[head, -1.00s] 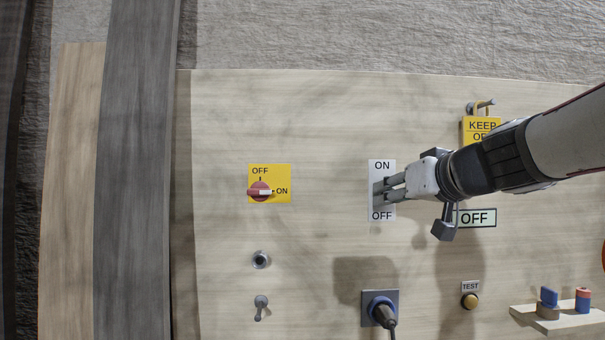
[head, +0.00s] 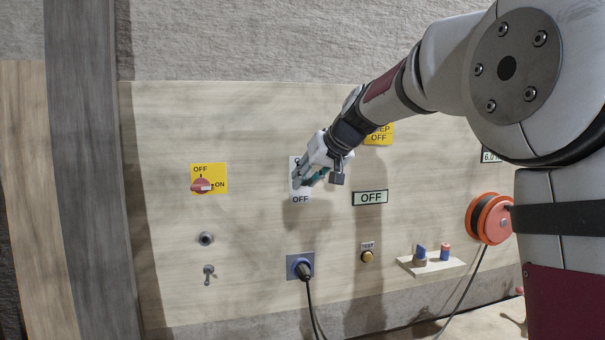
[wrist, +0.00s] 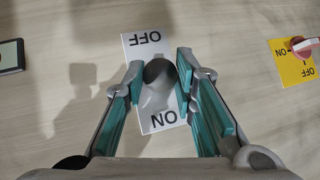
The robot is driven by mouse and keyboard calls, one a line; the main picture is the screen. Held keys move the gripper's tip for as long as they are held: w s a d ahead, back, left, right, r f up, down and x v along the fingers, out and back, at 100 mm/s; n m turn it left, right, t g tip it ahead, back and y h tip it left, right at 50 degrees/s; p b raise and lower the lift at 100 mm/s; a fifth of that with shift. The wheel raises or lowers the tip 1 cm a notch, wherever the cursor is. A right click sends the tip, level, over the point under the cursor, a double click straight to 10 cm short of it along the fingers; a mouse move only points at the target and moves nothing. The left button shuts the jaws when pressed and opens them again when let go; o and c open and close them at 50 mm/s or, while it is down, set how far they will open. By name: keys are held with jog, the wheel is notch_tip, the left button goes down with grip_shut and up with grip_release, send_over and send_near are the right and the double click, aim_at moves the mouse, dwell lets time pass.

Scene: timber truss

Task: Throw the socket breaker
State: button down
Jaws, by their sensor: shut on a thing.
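The breaker plate (head: 301,199), white with ON and OFF marks, is on the wooden board above the blue socket (head: 292,259), which has a black plug in it. In the wrist view the plate (wrist: 132,42) appears upside down, with OFF at the top. The grey breaker lever (wrist: 159,73) has a dark rounded end that lies toward the OFF mark. My gripper (head: 303,182) is at the plate, its teal-padded fingers either side of the lever in the wrist view (wrist: 159,70), shut on it.
A yellow rotary switch (head: 209,172) is to the left. An OFF sign (head: 370,198) and a yellow KEEP OFF tag (head: 379,135) are to the right. Below are a TEST button (head: 367,257), a small shelf (head: 430,267) and an orange cable reel (head: 490,219).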

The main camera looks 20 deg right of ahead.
jog(key=shift+w+r+g, duration=0.2)
jog(key=shift+g, duration=0.5)
jog(key=shift+r+b, duration=0.1)
jog(key=shift+b, duration=0.2)
jog(key=c, duration=1.3)
grip_release()
jog(key=v, duration=1.2)
jog(key=shift+w+r, duration=0.1)
jog(key=s+a+f+g+h+b, duration=0.2)
jog(key=s+a+f+h+b, duration=0.1)
jog(key=s+f, duration=2.4)
jog(key=shift+s+a+f+b, duration=0.2)
jog(key=shift+s+f+b, duration=0.1)
jog(key=shift+s+b, duration=0.55)
